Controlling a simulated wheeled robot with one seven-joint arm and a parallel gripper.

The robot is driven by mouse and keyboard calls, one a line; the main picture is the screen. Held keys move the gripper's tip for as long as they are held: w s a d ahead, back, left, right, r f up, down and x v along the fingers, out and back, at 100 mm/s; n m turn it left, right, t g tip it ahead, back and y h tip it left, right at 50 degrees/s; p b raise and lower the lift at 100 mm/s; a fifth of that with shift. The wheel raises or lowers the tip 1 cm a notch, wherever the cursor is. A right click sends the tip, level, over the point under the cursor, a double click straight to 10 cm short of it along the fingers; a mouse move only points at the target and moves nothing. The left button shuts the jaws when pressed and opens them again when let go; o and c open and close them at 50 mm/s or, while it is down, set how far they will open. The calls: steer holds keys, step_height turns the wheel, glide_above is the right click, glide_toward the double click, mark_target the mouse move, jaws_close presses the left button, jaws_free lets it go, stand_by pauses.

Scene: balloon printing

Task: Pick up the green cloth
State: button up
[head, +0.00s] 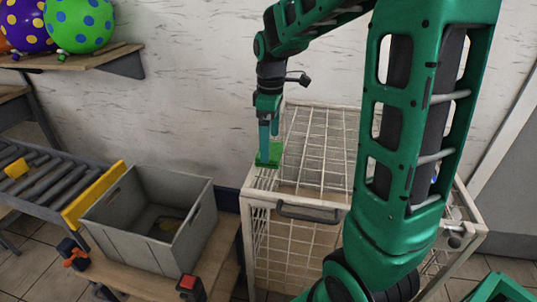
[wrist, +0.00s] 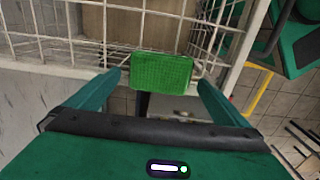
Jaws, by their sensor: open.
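The green cloth (wrist: 161,70) is a small flat rectangle at the edge of a white wire cage in the wrist view. In the head view the cloth (head: 270,156) lies at the cage's top left edge, partly hidden by my gripper. My gripper (head: 268,148) points down right over it. In the wrist view my gripper (wrist: 159,88) is open, with one finger on each side of the cloth. The fingers look apart from the cloth, and I cannot tell their exact height over it.
The white wire cage (head: 317,186) stands against the wall, with a dark handle (head: 309,212) in front. A grey bin (head: 130,238) sits on a wooden table to the left, beside a roller conveyor (head: 45,185). Balloons (head: 78,25) rest on a shelf at upper left.

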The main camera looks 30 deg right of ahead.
steer(key=shift+f, duration=1.2)
steer(key=c, duration=0.9)
steer(key=shift+r, duration=0.1)
steer(key=shift+r, duration=0.3)
steer(key=r, duration=0.2)
steer(key=a+r, duration=0.1)
steer(key=r, duration=0.1)
steer(key=s+a+r, duration=0.1)
steer(key=a+r, duration=0.1)
steer(key=a, duration=0.1)
steer(key=s+a+r, duration=0.1)
steer(key=a+r, duration=0.1)
steer(key=a, duration=0.2)
steer(key=s+a+r, duration=0.1)
steer(key=a+r, duration=0.1)
steer(key=a, duration=0.1)
steer(key=shift+s+a+r, duration=0.1)
steer(key=shift+a+r, duration=0.05)
steer(key=shift+r, duration=0.05)
